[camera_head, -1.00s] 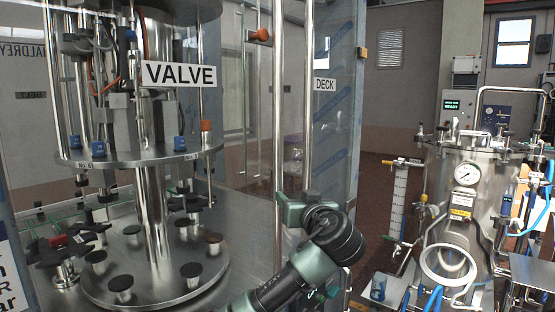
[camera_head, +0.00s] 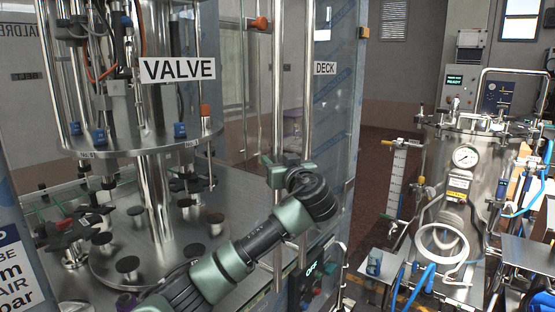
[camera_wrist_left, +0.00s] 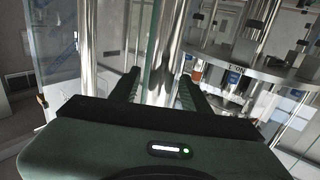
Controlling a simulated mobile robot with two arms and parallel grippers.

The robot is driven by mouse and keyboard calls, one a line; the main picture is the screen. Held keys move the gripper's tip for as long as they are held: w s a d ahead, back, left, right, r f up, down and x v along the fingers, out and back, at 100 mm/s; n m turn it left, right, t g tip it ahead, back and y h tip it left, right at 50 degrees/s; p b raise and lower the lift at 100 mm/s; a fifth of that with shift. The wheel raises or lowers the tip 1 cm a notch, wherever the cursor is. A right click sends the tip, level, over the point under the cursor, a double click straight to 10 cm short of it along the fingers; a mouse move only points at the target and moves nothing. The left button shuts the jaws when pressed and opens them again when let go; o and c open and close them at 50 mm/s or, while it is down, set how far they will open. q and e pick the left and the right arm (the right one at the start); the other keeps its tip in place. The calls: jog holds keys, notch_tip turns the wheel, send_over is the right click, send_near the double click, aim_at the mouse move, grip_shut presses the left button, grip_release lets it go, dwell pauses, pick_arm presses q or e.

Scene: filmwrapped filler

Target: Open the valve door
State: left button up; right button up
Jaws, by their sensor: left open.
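The valve door is a clear glass panel with a white VALVE label (camera_head: 177,69). Its long vertical chrome handle bar (camera_head: 277,90) stands near the panel's right edge. A second, parallel bar (camera_head: 307,80) is just to its right, beside the DECK label. My left gripper (camera_head: 272,162) is open at the lower part of the left bar. In the left wrist view, a chrome bar (camera_wrist_left: 165,55) shows between the two open fingers (camera_wrist_left: 157,88); I cannot tell if they touch it. Another bar (camera_wrist_left: 88,45) is left of the fingers. My right gripper is not in view.
Behind the glass is a round steel valve stack (camera_head: 155,190) with several black knobs. An orange-brown fitting (camera_head: 259,23) is at the upper door. A control box reading OFF (camera_head: 314,270) is below my arm. A steel tank with a gauge (camera_head: 465,157) stands at right.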

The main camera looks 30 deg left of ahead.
pick_arm(q)
grip_shut()
dwell(1.3)
